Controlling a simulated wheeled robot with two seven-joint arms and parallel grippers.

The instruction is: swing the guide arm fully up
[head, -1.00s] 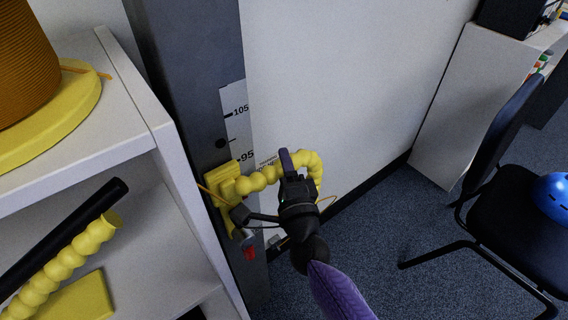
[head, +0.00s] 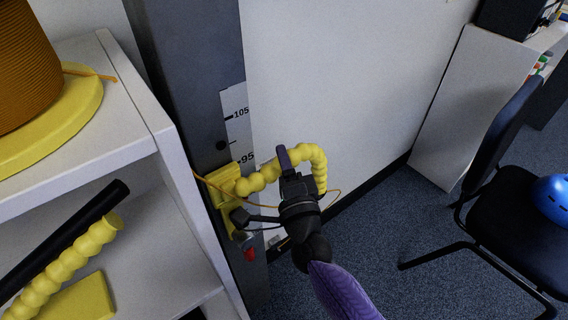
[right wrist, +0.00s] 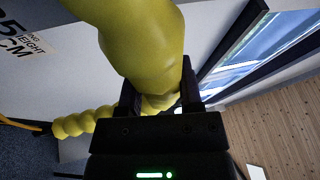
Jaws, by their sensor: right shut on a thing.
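The guide arm (head: 311,153) is a yellow beaded, jointed arm. It runs from a yellow bracket (head: 222,186) on the grey post to the right, arches over and bends down at its far end. My right gripper (head: 289,165) is shut on the guide arm, with one purple finger showing above it. In the right wrist view the yellow arm fills the space between the dark jaws (right wrist: 158,103), and a thinner beaded part (right wrist: 85,122) runs off to the left. My left gripper is not in view.
The grey post (head: 190,60) carries a height scale (head: 236,110). A red-tipped part (head: 249,253) sits below the bracket. A white shelf (head: 137,95) with an orange spool (head: 22,60) stands at left. A thin orange cord loops near the gripper. A chair (head: 505,215) stands at right.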

